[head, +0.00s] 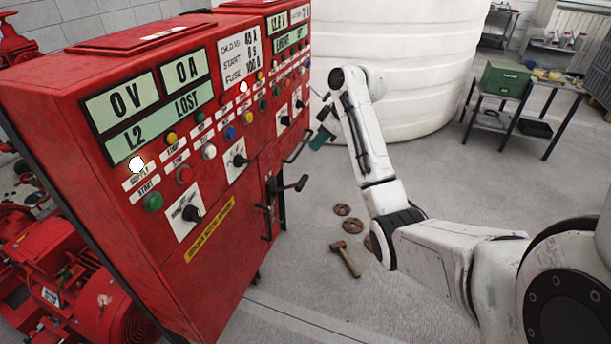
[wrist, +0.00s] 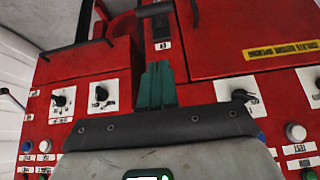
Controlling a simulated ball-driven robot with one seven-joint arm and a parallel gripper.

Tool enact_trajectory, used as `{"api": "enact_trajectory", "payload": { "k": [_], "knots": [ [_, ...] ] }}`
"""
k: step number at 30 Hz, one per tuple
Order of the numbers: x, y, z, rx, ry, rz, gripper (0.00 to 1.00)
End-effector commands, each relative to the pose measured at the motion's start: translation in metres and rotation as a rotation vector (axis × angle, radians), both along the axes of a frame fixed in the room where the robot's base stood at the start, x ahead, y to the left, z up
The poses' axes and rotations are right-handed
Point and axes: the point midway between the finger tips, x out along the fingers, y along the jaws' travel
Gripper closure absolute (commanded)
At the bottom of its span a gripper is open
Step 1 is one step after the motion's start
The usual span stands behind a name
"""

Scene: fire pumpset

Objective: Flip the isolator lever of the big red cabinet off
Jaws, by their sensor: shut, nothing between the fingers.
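The big red cabinet (head: 190,130) fills the left of the head view, and its front also spans the wrist view (wrist: 215,60). The black isolator lever (head: 290,187) sticks out from the cabinet front, low and near the middle. In the wrist view a black switch block with a lever (wrist: 158,20), apparently the isolator, shows at the top, beyond the fingertips. My gripper (head: 321,137) is shut and empty, its green fingers together, above and right of the lever in the head view. Its fingers (wrist: 157,85) point towards the cabinet in the wrist view, apart from the lever.
Black bar handles (head: 298,148) and rotary knobs (head: 239,160) jut from the cabinet front. A hammer (head: 345,258) and rusty rings (head: 342,210) lie on the floor. A white tank (head: 420,60) stands behind my arm. A red motor (head: 85,295) stands at left.

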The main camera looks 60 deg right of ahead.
Motion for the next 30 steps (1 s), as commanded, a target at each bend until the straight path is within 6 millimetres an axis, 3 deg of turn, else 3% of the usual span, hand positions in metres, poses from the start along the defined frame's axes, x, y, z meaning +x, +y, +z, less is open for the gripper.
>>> {"api": "enact_trajectory", "payload": {
  "k": [14, 30],
  "knots": [
    [0.002, -0.001, -0.003, 0.0, 0.001, 0.002, 1.0],
    [0.052, 0.003, -0.083, 0.001, 0.003, 0.001, 1.0]
  ]
}}
